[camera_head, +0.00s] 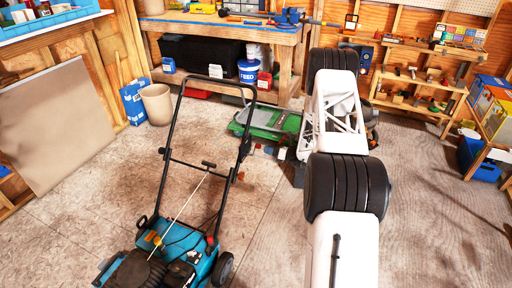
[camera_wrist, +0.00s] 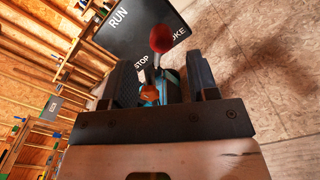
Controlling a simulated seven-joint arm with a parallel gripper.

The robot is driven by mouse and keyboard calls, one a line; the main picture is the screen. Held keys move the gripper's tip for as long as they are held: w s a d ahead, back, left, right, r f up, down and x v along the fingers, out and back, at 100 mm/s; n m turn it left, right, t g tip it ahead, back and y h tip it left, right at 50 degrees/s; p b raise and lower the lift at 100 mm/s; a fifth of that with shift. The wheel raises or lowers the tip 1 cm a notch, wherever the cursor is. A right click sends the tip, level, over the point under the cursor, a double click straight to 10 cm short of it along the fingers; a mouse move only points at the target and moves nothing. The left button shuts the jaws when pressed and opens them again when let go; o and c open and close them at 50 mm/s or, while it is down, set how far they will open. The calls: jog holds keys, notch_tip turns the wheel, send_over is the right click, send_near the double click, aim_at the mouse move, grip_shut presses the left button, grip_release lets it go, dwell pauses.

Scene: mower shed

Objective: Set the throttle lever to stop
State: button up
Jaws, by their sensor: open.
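The throttle lever (camera_wrist: 156,62) shows in the wrist view as a thin grey stem with a round red knob (camera_wrist: 161,38). It stands in front of a black panel (camera_wrist: 128,37) with white words RUN, STOP and a partly covered word ending in OKE. The knob is beside that last word and hides its start. I cannot tell the lever's exact setting. My gripper (camera_wrist: 161,64) is open, its dark fingers apart to the left and right of the lever. An orange piece shows low between them. In the head view the gripper and lever cannot be made out.
A teal mower (camera_head: 178,245) with a tall black handle (camera_head: 170,135) stands left of my white arm. A green machine (camera_head: 266,121) lies beyond it, partly behind my arm. A workbench (camera_head: 225,30) and shelves line the back. The floor at right is largely clear.

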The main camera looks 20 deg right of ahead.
aim_at(256, 146)
jog(key=shift+w, duration=0.1)
dwell(0.4)
jog(key=shift+x, duration=3.75)
jog(key=shift+f, duration=0.1)
jog(key=c, duration=0.9)
jog(key=shift+c, duration=0.2)
